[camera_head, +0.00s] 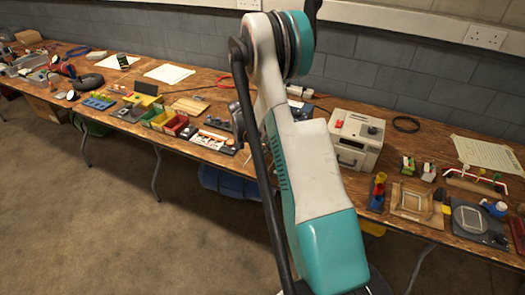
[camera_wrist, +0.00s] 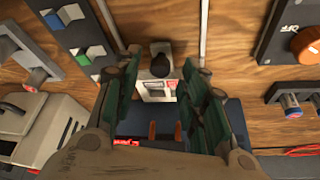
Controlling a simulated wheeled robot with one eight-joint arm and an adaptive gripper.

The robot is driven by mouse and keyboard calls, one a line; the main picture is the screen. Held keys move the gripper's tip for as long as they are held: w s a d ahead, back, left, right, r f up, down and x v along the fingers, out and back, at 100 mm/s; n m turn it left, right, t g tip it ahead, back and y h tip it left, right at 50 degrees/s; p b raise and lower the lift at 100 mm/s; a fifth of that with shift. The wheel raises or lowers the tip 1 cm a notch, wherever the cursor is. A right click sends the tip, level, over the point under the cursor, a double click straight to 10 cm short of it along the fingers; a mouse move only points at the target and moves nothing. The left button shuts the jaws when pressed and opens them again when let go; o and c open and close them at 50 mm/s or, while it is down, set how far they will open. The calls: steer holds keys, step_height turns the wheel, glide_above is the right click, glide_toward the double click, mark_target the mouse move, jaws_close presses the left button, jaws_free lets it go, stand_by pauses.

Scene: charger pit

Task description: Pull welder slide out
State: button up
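In the wrist view my gripper (camera_wrist: 158,72) is open, with a dark green finger on each side. Between the fingers is a black knob (camera_wrist: 160,64) on a pale grey block with a red-marked label (camera_wrist: 158,87); this may be the welder slide. The fingers are apart from each other, and I cannot tell whether they touch the knob. Below the block is a dark blue base (camera_wrist: 150,124) with orange-red pieces, partly hidden by my gripper. In the head view my arm hides the gripper and this spot.
A beige box (camera_wrist: 38,125) stands at the left of the wrist view. A panel with an orange dial (camera_wrist: 310,45) is at upper right, and a panel with green and blue switches (camera_wrist: 80,30) at upper left. The long wooden bench (camera_head: 200,84) is crowded with items.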

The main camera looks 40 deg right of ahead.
steer(key=shift+d+f, duration=0.2)
steer(key=shift+f, duration=0.3)
jaws_close()
steer(key=s+a, duration=0.1)
steer(key=a, duration=0.2)
steer(key=s+a+b, duration=0.1)
steer(key=a, duration=0.2)
steer(key=s+a+b, duration=0.1)
steer(key=s+a, duration=0.1)
steer(key=a, duration=0.1)
steer(key=shift+a, duration=0.25)
jaws_free()
